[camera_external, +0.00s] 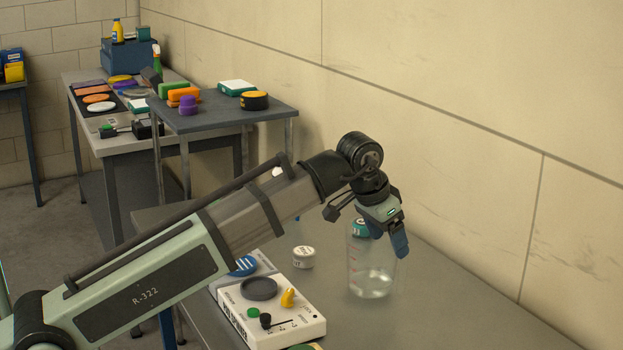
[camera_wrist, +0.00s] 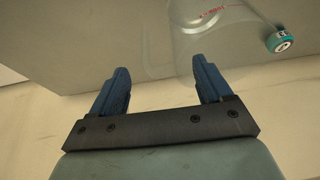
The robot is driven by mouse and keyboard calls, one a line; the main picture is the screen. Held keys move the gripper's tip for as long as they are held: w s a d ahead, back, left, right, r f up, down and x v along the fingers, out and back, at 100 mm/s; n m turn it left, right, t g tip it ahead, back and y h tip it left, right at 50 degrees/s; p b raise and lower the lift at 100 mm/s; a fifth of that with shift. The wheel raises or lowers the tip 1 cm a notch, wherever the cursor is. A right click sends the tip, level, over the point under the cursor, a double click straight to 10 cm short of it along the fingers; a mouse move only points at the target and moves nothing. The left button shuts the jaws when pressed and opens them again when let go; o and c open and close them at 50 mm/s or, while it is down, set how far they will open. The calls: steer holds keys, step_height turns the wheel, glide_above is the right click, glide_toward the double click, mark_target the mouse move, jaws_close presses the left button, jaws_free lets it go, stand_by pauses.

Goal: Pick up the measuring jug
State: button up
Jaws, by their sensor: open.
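The measuring jug (camera_external: 369,270) is clear, with red marks on its side, and stands upright on the grey table. In the wrist view part of the clear jug (camera_wrist: 213,18) shows at the top, beyond the fingertips and cut off by the picture edge. My gripper (camera_external: 372,232) is above the jug near its rim, with blue fingers apart and pointing down. In the wrist view my gripper (camera_wrist: 160,75) has nothing between its fingers. I cannot tell whether a finger touches the jug.
A teal tin (camera_external: 360,227) stands behind the jug; a teal tin (camera_wrist: 281,42) also shows in the wrist view. A white tin (camera_external: 303,257) and a white control box (camera_external: 268,312) with knobs are left of the jug. The wall (camera_external: 480,150) runs close along the right.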

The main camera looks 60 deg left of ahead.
mark_target(377, 262)
steer(key=shift+x, duration=2.75)
steer(key=shift+w+d, duration=0.1)
steer(key=shift+d, duration=0.1)
steer(key=shift+r, duration=0.1)
steer(key=c, duration=1.4)
steer(key=shift+r, duration=0.15)
